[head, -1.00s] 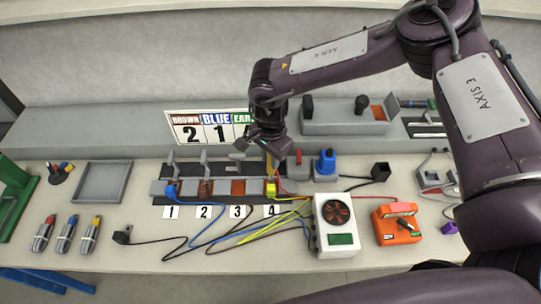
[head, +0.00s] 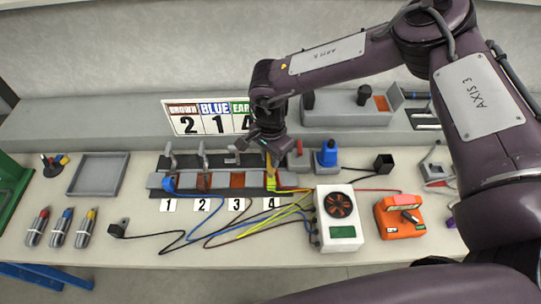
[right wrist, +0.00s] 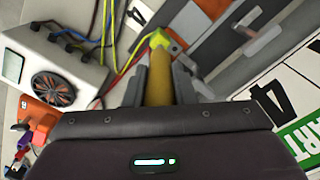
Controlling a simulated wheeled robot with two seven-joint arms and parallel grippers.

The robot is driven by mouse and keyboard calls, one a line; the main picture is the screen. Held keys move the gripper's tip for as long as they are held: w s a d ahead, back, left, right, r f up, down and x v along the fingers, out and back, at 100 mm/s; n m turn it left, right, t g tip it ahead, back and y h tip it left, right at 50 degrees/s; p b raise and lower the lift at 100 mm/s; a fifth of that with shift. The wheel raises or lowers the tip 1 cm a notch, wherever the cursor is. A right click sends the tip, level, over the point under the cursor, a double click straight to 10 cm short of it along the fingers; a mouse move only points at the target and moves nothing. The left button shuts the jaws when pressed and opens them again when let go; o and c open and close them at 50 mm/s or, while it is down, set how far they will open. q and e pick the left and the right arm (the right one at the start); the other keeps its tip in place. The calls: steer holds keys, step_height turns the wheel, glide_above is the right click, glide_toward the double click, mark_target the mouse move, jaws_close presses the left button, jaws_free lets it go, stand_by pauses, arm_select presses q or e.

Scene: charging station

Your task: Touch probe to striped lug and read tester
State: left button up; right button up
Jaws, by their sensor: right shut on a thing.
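My right gripper (head: 268,138) is shut on a yellow rod (right wrist: 160,78), which stands upright between the fingers in the right wrist view. I cannot tell whether the rod is the probe. Its far end meets a yellow-green piece (right wrist: 159,38), likely the striped lug, at slot 4 of the terminal block; the exact contact is not clear. In the head view the yellow-green lug (head: 271,182) sits under the gripper. My left gripper is out of view.
A white box with a fan (head: 338,215) stands before the block, with yellow, blue and dark wires around it. A blue plug (head: 327,155) and a black cube (head: 383,164) stand right of the block.

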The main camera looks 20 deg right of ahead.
steer(key=shift+f+b, duration=0.5)
steer(key=shift+f, duration=0.15)
stand_by(0.8)
steer(key=shift+r, duration=0.1)
step_height(320, 180, up, 6)
steer(key=p, duration=0.4)
stand_by(0.6)
